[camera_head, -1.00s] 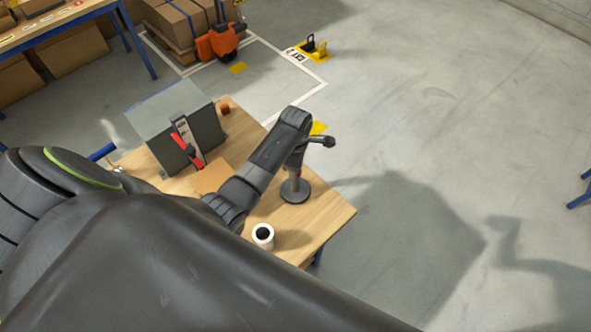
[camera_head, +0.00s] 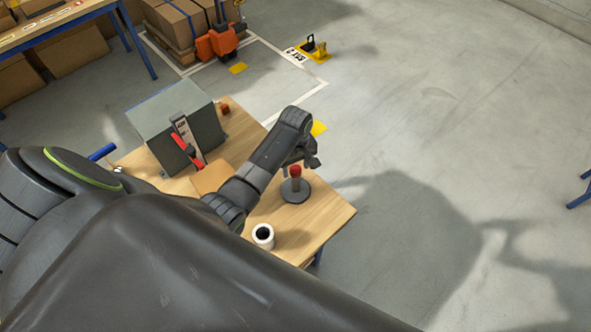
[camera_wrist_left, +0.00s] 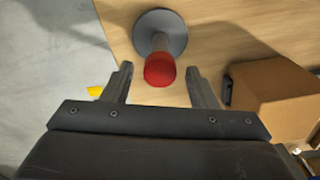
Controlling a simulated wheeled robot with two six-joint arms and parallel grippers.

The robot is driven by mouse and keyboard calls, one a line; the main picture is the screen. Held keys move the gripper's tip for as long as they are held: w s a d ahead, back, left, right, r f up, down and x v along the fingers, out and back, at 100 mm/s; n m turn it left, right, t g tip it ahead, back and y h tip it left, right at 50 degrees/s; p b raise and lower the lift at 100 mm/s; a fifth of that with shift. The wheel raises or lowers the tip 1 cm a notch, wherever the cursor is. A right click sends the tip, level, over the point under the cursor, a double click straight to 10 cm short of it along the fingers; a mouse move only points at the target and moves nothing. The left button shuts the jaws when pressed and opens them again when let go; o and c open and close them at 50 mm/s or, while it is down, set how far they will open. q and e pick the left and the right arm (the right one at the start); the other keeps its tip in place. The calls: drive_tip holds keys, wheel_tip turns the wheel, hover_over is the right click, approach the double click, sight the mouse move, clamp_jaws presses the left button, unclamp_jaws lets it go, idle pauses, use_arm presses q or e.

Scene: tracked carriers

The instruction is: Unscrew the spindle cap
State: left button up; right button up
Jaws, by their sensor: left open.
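The spindle stands upright on a round dark base (camera_head: 297,191) near the right end of the wooden table, with a red cap (camera_head: 295,170) on its top. My left gripper (camera_head: 311,163) is at the height of the cap or just above it, close by. In the left wrist view the open fingers (camera_wrist_left: 157,70) lie on either side of the red cap (camera_wrist_left: 160,72), with gaps to both. The grey base (camera_wrist_left: 160,20) shows beyond it. I cannot tell how deep the cap sits between the fingers. My right gripper is not in view.
A white cup-like cylinder (camera_head: 263,235) stands near the table's front edge. The floor (camera_head: 450,130) to the right is clear.

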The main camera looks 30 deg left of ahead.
use_arm(q)
drive_tip(key=m, duration=0.7)
drive_tip(key=shift+m, duration=0.3)
drive_tip(key=m, duration=0.7)
drive_tip(key=c, duration=0.9)
drive_tip(key=n, duration=0.7)
drive_tip(key=shift+n, duration=1.4)
